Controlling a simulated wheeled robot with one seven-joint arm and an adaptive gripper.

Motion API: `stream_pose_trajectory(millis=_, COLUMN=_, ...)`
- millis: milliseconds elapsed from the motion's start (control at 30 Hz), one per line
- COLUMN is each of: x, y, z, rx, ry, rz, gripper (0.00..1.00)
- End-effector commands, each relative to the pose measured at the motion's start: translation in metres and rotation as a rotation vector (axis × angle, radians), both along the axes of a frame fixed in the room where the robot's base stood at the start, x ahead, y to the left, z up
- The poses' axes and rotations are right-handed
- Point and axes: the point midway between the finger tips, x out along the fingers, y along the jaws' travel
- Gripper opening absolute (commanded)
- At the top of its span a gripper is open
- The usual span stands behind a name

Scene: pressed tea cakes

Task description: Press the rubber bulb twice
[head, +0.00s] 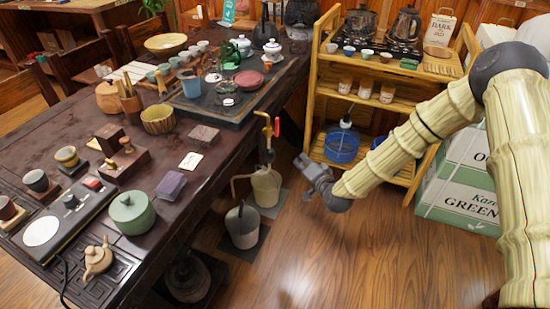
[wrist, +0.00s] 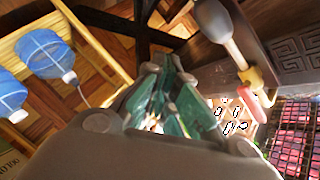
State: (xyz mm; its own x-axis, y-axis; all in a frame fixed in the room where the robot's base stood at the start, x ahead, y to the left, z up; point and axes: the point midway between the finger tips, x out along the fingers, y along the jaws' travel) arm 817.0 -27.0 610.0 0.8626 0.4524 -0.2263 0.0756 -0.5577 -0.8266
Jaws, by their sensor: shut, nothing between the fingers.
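A grey, rounded bulb-shaped piece (wrist: 212,18) shows at the top of the wrist view, on a stem leading to a brass and red valve (wrist: 252,82); it looks like the rubber bulb. In the head view the brass and red valve (head: 267,124) stands at the table's edge, and the bulb below it is too small to make out surely. My gripper (head: 306,175) is shut and empty, in the open space right of the valve and lower than it. In the wrist view my gripper (wrist: 168,75) appears apart from the bulb.
The dark tea table (head: 215,175) fills the left. Two buckets, one beige (head: 266,187) and one grey (head: 242,226), stand by its side. Boxes (head: 460,190) are at right. The front floor is clear.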

Motion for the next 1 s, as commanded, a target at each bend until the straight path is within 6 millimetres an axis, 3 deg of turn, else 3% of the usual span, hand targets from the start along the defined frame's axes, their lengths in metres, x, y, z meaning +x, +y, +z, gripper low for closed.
stream_pose_trajectory(millis=500, x=0.015, y=0.048, z=-0.001, rx=0.0, ry=0.001, rz=0.001, gripper=0.0)
stream_pose_trajectory(millis=1000, x=0.017, y=0.053, z=0.0, rx=-0.001, ry=0.001, rz=-0.001, gripper=0.0)
